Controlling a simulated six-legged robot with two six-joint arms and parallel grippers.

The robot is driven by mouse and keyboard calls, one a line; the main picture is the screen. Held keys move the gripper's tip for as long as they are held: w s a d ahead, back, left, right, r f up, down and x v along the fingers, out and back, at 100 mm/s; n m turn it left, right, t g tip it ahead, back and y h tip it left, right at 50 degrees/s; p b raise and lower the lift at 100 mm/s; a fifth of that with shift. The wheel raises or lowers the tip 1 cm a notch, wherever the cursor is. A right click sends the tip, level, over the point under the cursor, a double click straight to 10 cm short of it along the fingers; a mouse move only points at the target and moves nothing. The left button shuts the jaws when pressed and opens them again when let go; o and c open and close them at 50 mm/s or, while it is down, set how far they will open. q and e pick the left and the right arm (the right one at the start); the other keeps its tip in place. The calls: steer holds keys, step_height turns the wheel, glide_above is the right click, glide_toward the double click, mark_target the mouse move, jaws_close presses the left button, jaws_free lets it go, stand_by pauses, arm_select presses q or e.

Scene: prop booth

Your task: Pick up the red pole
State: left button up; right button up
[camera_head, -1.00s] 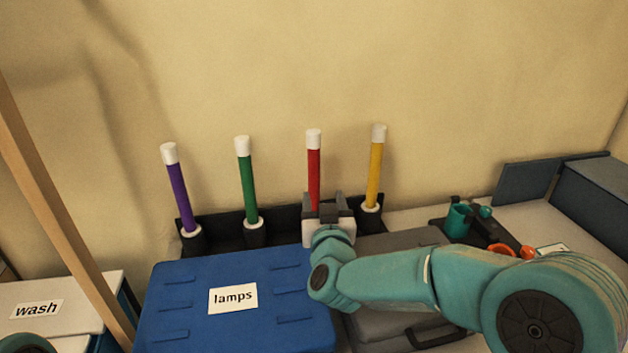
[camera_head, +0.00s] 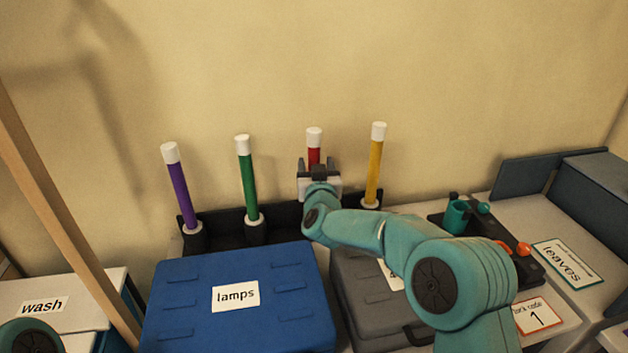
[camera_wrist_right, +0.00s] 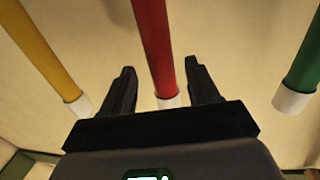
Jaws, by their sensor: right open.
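The red pole (camera_head: 314,157) with a white cap stands upright in a dark rack (camera_head: 285,217) against the wall. My right gripper (camera_head: 320,167) is in front of it and hides its lower part in the head view. In the right wrist view, the red pole (camera_wrist_right: 154,45) runs between the two fingers of my open right gripper (camera_wrist_right: 159,80), with a gap on each side. I cannot tell how deep between the fingers it sits. My left gripper is not in view; only a bit of teal arm shows at the lower left.
A purple pole (camera_head: 178,190), a green pole (camera_head: 247,180) and a yellow pole (camera_head: 375,165) stand in the same rack. A blue case (camera_head: 190,300) labelled lamps and a grey case (camera_head: 365,300) lie in front. A dark tool holder with a teal cup (camera_head: 456,217) is at right.

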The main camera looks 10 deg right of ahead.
steer(key=shift+w+d+r+p, duration=0.15)
steer(key=shift+w+p, duration=0.25)
steer(key=shift+w, duration=1.35)
jaws_close()
step_height(320, 180, up, 12)
steer(key=p, duration=0.2)
steer(key=shift+f+p, duration=0.2)
steer(key=shift+p, duration=0.2)
step_height(320, 180, up, 16)
steer(key=f+p, duration=0.1)
steer(key=p, duration=0.8)
glide_above(314, 161)
steer(key=w, duration=0.2)
steer(key=shift+s+d+r+p, duration=0.1)
steer(key=shift+s+r+p, duration=0.1)
steer(key=shift+r, duration=0.15)
steer(key=shift+s+d+r+p, duration=0.1)
steer(key=shift+r+p, duration=0.1)
steer(key=shift+r, duration=0.15)
